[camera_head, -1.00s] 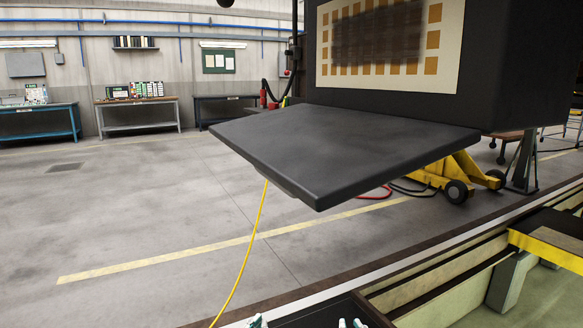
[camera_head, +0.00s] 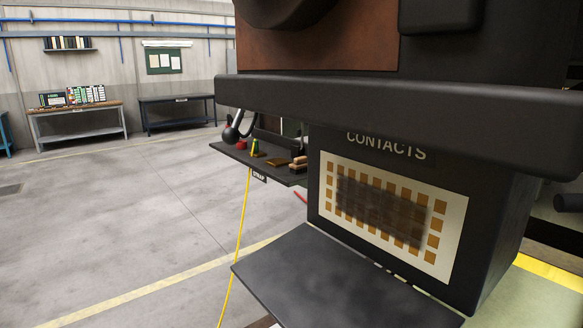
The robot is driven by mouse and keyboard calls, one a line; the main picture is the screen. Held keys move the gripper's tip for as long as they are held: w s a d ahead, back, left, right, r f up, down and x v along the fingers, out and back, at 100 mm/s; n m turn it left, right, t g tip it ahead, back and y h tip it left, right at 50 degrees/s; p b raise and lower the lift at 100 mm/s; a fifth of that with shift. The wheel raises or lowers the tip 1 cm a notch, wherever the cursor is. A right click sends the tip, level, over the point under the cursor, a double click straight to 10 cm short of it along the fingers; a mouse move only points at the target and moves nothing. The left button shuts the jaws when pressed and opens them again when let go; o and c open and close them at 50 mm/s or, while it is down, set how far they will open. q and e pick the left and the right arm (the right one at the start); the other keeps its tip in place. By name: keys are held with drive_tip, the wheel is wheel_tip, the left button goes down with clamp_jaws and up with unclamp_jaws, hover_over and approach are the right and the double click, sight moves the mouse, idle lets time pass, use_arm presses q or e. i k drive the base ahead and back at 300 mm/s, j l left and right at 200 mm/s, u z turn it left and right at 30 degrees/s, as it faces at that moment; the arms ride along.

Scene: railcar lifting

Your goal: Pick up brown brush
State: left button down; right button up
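Several small items lie on a dark side shelf (camera_head: 240,154) left of the contacts box. A brown block-like item (camera_head: 298,164) at the shelf's right end may be the brown brush, but it is too small to be sure. A flat tan-brown item (camera_head: 278,162) lies just left of it. Neither of my grippers shows in the head view, so nothing can be told of their hold.
The contacts box (camera_head: 482,215) carries a panel of copper squares (camera_head: 335,205) with a dark smudge. A dark open flap (camera_head: 335,285) juts out below it. A thick ledge (camera_head: 400,110) overhangs the box. A yellow hose (camera_head: 241,230) hangs left; the floor (camera_head: 130,220) there is clear.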

sight(300, 166)
drive_tip(key=i+j+z, duration=0.15)
drive_tip(key=j, duration=0.2)
drive_tip(key=i+j+z, duration=0.35)
drive_tip(key=j, duration=0.4)
drive_tip(key=i+j+z, duration=0.15)
drive_tip(key=j, duration=0.3)
drive_tip(key=i+j+z, duration=0.2)
drive_tip(key=j, duration=0.2)
drive_tip(key=i+j+z, duration=0.15)
drive_tip(key=j, duration=0.3)
drive_tip(key=j+z, duration=0.2)
drive_tip(key=j, duration=0.25)
